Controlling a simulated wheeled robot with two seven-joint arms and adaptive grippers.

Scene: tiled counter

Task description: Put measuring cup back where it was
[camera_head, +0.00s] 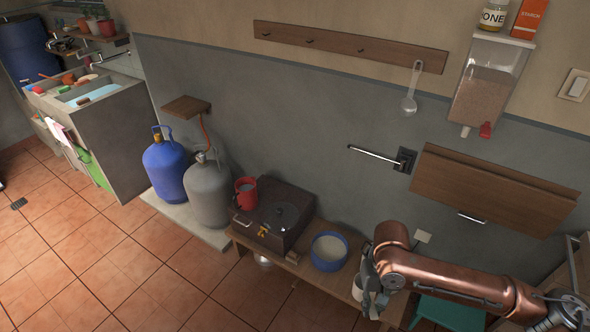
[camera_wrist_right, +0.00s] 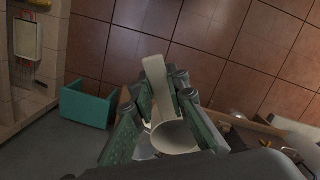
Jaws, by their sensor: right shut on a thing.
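My right gripper (camera_head: 370,284) is low at the right end of the wooden bench, beside the blue-rimmed bowl. It is shut on a cream measuring cup (camera_head: 358,288), mostly hidden by the fingers in the head view. In the right wrist view the cup (camera_wrist_right: 176,137) has a flat, pale handle running up between the green finger pads of my right gripper (camera_wrist_right: 163,95). A wooden peg rail (camera_head: 349,46) is on the wall, with a translucent ladle-shaped scoop (camera_head: 409,103) hanging from its right part. My left gripper is not in view.
The bench holds a blue-rimmed bowl (camera_head: 329,250) with pale contents, a dark case (camera_head: 283,216) and a red mug (camera_head: 245,193). A dispenser (camera_head: 485,88), a metal arm (camera_head: 372,157) and a wooden flap (camera_head: 492,190) project from the wall. A teal stool (camera_head: 447,312) stands below my arm.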

